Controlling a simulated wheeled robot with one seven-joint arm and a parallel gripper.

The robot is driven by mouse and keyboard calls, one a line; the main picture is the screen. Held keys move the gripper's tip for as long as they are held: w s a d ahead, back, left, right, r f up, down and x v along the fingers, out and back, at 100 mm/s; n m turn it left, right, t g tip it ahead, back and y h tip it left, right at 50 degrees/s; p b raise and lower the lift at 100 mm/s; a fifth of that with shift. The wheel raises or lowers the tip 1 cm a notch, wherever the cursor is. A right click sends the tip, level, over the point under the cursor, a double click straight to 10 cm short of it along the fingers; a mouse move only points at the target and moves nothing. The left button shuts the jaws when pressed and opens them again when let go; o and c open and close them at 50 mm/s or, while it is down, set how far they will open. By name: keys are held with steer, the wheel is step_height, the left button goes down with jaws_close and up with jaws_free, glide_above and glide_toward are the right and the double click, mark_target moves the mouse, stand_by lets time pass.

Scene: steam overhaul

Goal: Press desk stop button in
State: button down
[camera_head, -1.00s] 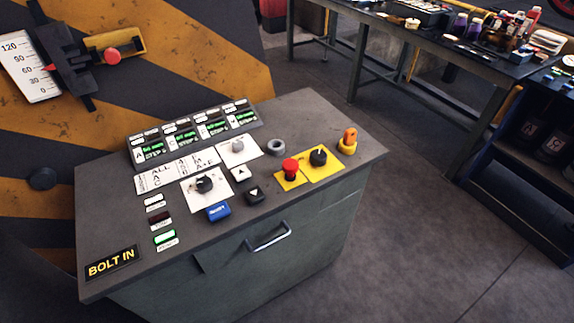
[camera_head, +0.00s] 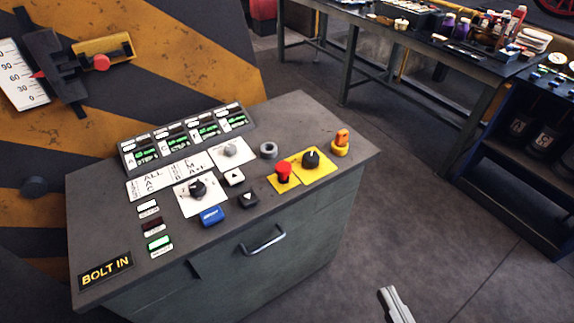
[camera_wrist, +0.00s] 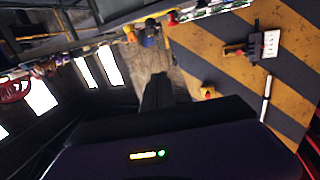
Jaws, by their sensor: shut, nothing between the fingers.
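The desk stop button is a red mushroom knob (camera_head: 283,168) on a yellow plate near the right side of the control desk top (camera_head: 110,215). It stands raised on its stem in the head view. The tip of my gripper (camera_head: 394,303) shows at the bottom edge of the head view, in front of and to the right of the desk, well apart from the button. Its fingers look shut and empty. In the wrist view my gripper (camera_wrist: 157,88) shows as a dark shape, and I cannot make out the stop button there.
Beside the button are a black knob (camera_head: 311,160) on yellow and an orange switch (camera_head: 341,140). A grey ring (camera_head: 268,150) and a blue button (camera_head: 212,216) are also on the desk. A drawer handle (camera_head: 263,242) juts from the front. A cluttered workbench (camera_head: 380,28) stands behind; floor is clear at right.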

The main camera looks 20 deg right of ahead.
steer(key=w+d+r+y, duration=0.1)
steer(key=w+r, duration=0.2)
steer(key=w, duration=1)
steer(key=w+r+y, duration=0.1)
steer(key=w+r, duration=0.2)
steer(key=w, duration=1)
steer(key=w+a+f+n+g+y, duration=0.2)
steer(key=a+f+n+g, duration=0.1)
steer(key=a+f+n, duration=0.1)
steer(key=shift+w+f+y, duration=0.15)
steer(key=shift+w+y, duration=0.1)
steer(key=shift+y, duration=0.05)
steer(key=shift+p, duration=0.3)
steer(key=p, duration=0.2)
glide_above(286, 172)
step_height(286, 172, down, 2)
steer(key=shift+f, duration=0.25)
step_height(286, 172, down, 3)
steer(key=shift+s+d+r, duration=0.1)
steer(key=shift+d+r, duration=0.05)
steer(key=shift+f, duration=0.8)
